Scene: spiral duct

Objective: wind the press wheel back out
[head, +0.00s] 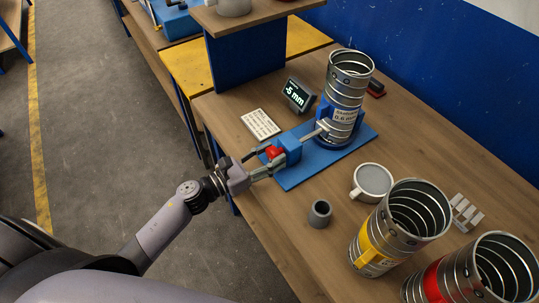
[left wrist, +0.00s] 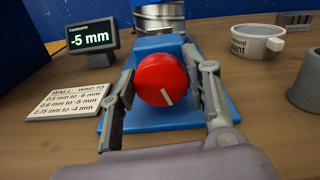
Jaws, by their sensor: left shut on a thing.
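The red press wheel (left wrist: 162,80) with a white mark sits on the front of the blue press block (left wrist: 160,45). My left gripper (left wrist: 165,85) is shut on the wheel, one finger on each side; in the head view the gripper (head: 265,162) partly hides the wheel (head: 273,152). The press stands on a blue base plate (head: 310,174). A spiral duct (head: 347,85) stands upright in the blue holder, labelled 0.6 mm. The display (head: 297,94) reads -5 mm. My right gripper is not in view.
A card (head: 261,124) lists wall thickness and wind-to values; 0.6 mm goes with -5 mm. A sealant tub (head: 371,183), grey cup (head: 320,212), yellow-banded duct (head: 400,227) and red-banded duct (head: 465,275) stand at right. A raised shelf is behind.

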